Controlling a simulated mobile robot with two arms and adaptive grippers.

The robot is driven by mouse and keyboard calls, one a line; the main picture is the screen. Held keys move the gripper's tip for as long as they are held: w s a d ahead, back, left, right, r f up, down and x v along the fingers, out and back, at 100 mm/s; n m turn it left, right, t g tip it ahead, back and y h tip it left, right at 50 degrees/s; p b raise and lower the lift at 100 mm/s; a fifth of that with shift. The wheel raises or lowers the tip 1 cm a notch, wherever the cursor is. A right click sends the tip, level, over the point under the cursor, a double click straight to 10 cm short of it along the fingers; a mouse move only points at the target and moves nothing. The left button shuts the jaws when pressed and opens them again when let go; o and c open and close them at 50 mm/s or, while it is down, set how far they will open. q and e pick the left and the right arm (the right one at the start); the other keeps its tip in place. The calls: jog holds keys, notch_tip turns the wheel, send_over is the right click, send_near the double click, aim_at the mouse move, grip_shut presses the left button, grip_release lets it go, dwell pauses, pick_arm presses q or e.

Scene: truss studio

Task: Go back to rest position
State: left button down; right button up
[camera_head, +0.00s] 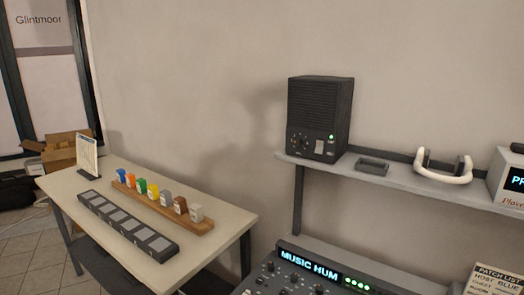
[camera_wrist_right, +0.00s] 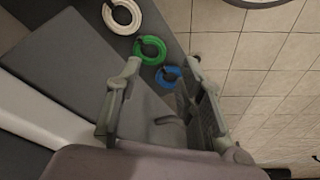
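My right gripper (camera_wrist_right: 162,64) shows in the right wrist view with its two fingers spread apart. It is open, and nothing is held between the fingers. It does not show in the head view. My left gripper is in neither view.
Below the right gripper are white (camera_wrist_right: 122,16), green (camera_wrist_right: 150,50) and blue (camera_wrist_right: 168,76) coils on a dark surface, with tiled floor (camera_wrist_right: 255,60) beside. A table (camera_head: 225,208) with colored blocks stands left; a wall shelf (camera_head: 390,178) holds a black speaker (camera_head: 318,115) above a mixing console (camera_head: 295,275).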

jog(key=s+d+f+g+b, duration=0.1)
jog(key=s+f, duration=0.3)
jog(key=f, duration=0.6)
jog(key=s+f+b, duration=0.1)
jog(key=s+f, duration=0.3)
jog(key=f, duration=0.5)
jog(key=s+d+f+b, duration=0.1)
jog(key=s+d+f, duration=0.1)
jog(key=s+f, duration=0.7)
jog(key=shift+s+d+f+g, duration=0.15)
jog(key=shift+s+f+g, duration=0.2)
jog(key=shift+s, duration=0.85)
